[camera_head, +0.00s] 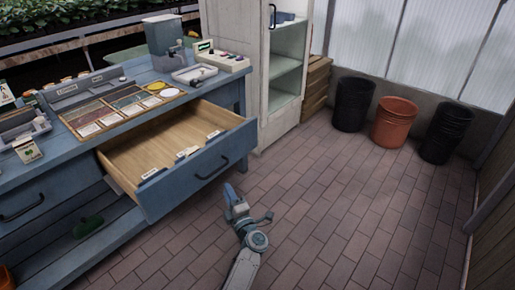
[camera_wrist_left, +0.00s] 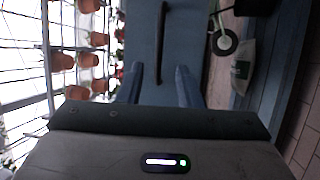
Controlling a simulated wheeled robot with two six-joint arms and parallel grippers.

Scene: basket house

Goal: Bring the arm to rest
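My left gripper (camera_head: 231,192) shows in the head view, low and near the centre, above the brick floor and apart from the open drawer (camera_head: 215,166). In the left wrist view its two blue fingers (camera_wrist_left: 157,78) stand apart with nothing held between them. Beyond them in that view is a blue front with a dark bar handle (camera_wrist_left: 160,42); the fingers do not appear to touch it. My right gripper is in neither view.
The blue workbench (camera_head: 75,165) stands at the left, its drawer sticking out with a few white-labelled dividers. A white cabinet (camera_head: 238,30) stands behind. Two black bins (camera_head: 353,104) and an orange bin (camera_head: 393,122) line the far wall. The brick floor at right is clear.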

